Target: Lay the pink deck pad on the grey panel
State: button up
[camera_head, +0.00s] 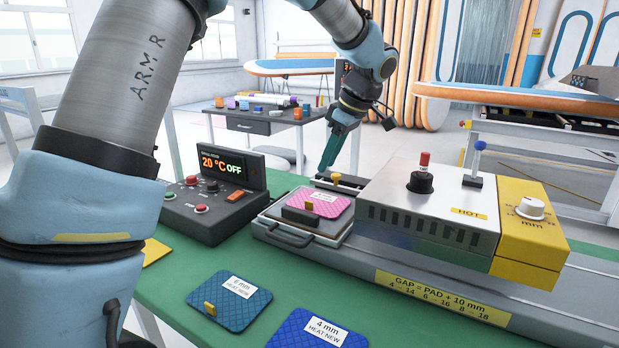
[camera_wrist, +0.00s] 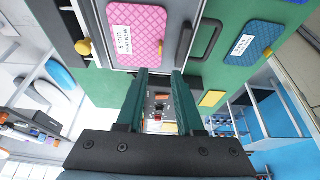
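The pink deck pad (camera_head: 318,203) lies flat on the grey panel (camera_head: 333,240), next to the hot press. In the wrist view the pad (camera_wrist: 138,18) shows a white "8 mm" label and a small yellow tab, and the grey panel (camera_wrist: 182,18) shows around its edge. My gripper (camera_head: 326,168) is behind the pad and above it in the head view, its teal fingers pointing down. In the wrist view my gripper (camera_wrist: 161,76) has its fingers apart with nothing between them. The pad is apart from the fingers.
The white and yellow press (camera_head: 430,210) stands right of the panel. The control box (camera_head: 215,195) reads 20 °C OFF. Blue pads (camera_head: 232,300) (camera_head: 315,330) lie on the green table (camera_head: 185,275) in front. A dark handle (camera_head: 290,237) sticks out from the panel's front.

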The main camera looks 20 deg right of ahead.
jog(key=shift+r, duration=0.15)
jog(key=w+a+r+m+t+h, duration=0.35)
jog(key=w+a+t, duration=0.45)
jog(key=w+a, duration=0.65)
jog(key=s+a+f+m+g, duration=0.2)
jog(key=s+a+f+g, duration=0.3)
jog(key=s+a, duration=0.5)
jog(key=s+a+f+m+g, duration=0.3)
jog(key=s+a+f+g, duration=0.2)
jog(key=s+a+f, duration=0.4)
jog(key=s+a, duration=0.2)
jog(key=s, duration=0.2)
jog(key=shift+f, duration=0.15)
